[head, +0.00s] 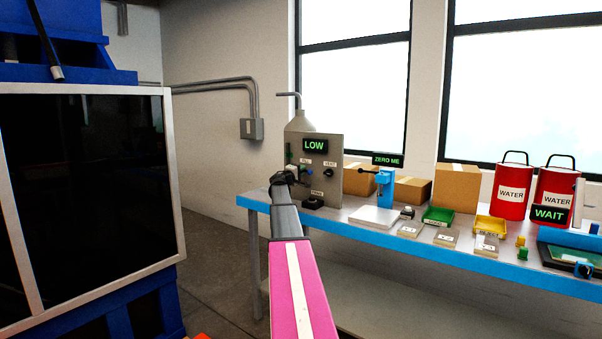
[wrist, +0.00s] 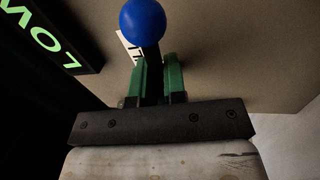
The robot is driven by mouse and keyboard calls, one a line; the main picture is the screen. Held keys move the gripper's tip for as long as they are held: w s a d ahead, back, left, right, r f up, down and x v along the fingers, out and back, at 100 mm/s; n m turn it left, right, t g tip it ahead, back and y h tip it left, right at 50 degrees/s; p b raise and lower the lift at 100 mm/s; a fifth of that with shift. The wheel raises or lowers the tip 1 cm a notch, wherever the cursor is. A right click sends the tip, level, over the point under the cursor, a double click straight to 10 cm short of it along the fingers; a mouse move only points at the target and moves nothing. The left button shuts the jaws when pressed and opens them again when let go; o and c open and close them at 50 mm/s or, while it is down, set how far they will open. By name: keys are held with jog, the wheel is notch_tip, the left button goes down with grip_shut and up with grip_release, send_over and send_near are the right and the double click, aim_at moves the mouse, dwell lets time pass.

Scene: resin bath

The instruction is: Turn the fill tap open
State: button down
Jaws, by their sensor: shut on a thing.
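The fill tap shows in the wrist view as a blue ball knob (wrist: 142,22) on a dark stem (wrist: 151,62). My gripper (wrist: 157,78) has its two green fingers on either side of the stem, just below the ball, and is shut on it. In the head view my gripper (head: 304,170) is at the grey panel (head: 325,192), under the small FILL label, and the tap is small and mostly hidden there. A LOW display (head: 315,145) glows green on the panel; part of it shows in the wrist view (wrist: 52,38).
A dark knob (head: 328,172) sits right of the tap. A grey tank (head: 300,122) stands behind the panel. The bench (head: 345,222) also carries a scale reading ZERO ME, boxes (head: 457,188), trays and red WATER cans (head: 512,190). A large dark-windowed cabinet (head: 90,190) stands left.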

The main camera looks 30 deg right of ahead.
jog(key=shift+n, duration=0.7)
jog(key=shift+r+t, duration=0.1)
jog(key=shift+t, duration=0.2)
jog(key=c, duration=1.2)
grip_release()
jog(key=shift+a, duration=0.15)
jog(key=v, duration=1)
jog(key=shift+s+a, duration=0.15)
jog(key=shift+a, duration=0.1)
